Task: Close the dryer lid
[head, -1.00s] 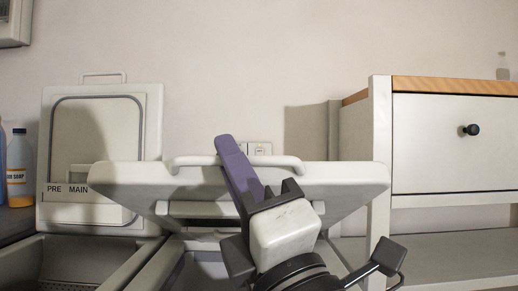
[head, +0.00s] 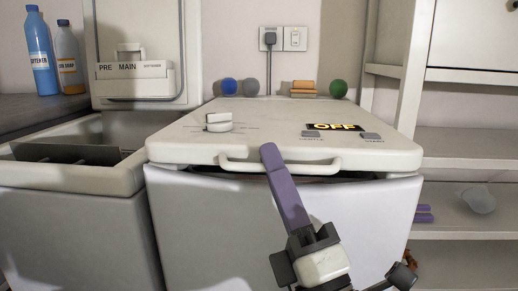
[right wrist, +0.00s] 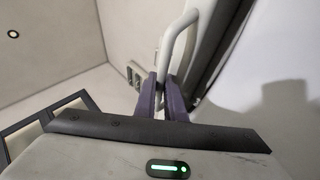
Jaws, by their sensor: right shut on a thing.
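The white dryer lid (head: 275,125) lies almost flat on the grey dryer body (head: 235,225) in the head view. A dark gap shows under its front edge, mostly to the right. A white bar handle (head: 310,165) runs along that edge. My right gripper (head: 268,150), with purple fingers, is at the left part of the handle. In the right wrist view the fingers (right wrist: 162,84) are shut on the handle bar (right wrist: 172,40), and the lid stands tilted in the picture. My left gripper is out of view.
An open washer (head: 70,170) with its lid raised stands to the left. Bottles (head: 42,58) stand behind it. Small coloured balls (head: 339,88) sit behind the dryer lid, below a wall socket (head: 270,40). A shelf unit (head: 465,155) is at the right.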

